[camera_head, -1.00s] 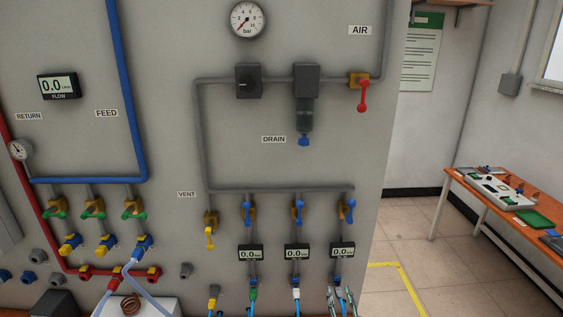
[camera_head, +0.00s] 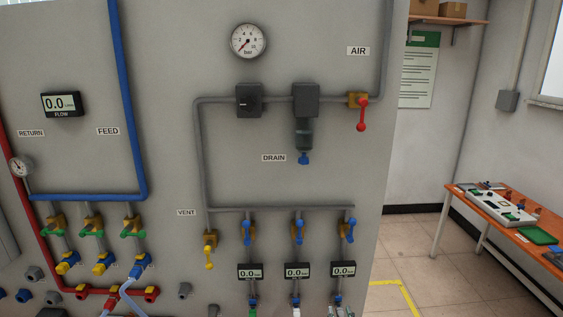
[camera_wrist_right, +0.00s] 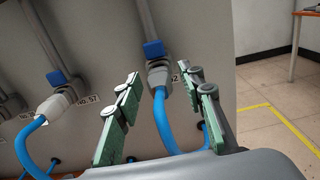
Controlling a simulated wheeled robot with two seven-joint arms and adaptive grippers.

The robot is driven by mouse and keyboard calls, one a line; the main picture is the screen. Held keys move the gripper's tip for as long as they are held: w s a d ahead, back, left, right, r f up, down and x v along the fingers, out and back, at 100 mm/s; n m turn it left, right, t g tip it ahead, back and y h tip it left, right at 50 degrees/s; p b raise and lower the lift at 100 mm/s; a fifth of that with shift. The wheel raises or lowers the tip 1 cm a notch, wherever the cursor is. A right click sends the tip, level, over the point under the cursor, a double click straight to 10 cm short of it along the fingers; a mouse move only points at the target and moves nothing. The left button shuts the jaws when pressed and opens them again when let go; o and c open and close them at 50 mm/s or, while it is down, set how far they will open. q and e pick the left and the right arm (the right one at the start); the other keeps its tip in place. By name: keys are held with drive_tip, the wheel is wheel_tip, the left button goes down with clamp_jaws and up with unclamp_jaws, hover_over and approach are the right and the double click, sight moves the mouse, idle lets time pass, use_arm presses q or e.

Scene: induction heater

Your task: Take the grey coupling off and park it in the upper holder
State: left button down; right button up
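In the right wrist view, the grey coupling (camera_wrist_right: 158,76) sits under a blue-collared fitting on the panel. A blue hose hangs from it. My right gripper (camera_wrist_right: 163,84) is open, with its green-padded fingers apart on the left and right of the coupling and hose. I see no clear contact. Which fitting is the upper holder I cannot tell. My left gripper is not in view.
A white coupling (camera_wrist_right: 55,103) with its own blue hose hangs to the left of the grey one. Meters (camera_head: 343,269) and blue valve handles (camera_head: 350,231) are above. A grey stub (camera_head: 184,290) projects from the panel. Floor is clear to the right.

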idle(0.3)
clamp_jaws()
idle(0.3)
drive_tip(key=shift+s, duration=0.1)
drive_tip(key=shift+s+d+p, duration=0.15)
drive_tip(key=shift+s+p, duration=0.65)
drive_tip(key=shift+s, duration=2.1)
drive_tip(key=shift+s, duration=0.1)
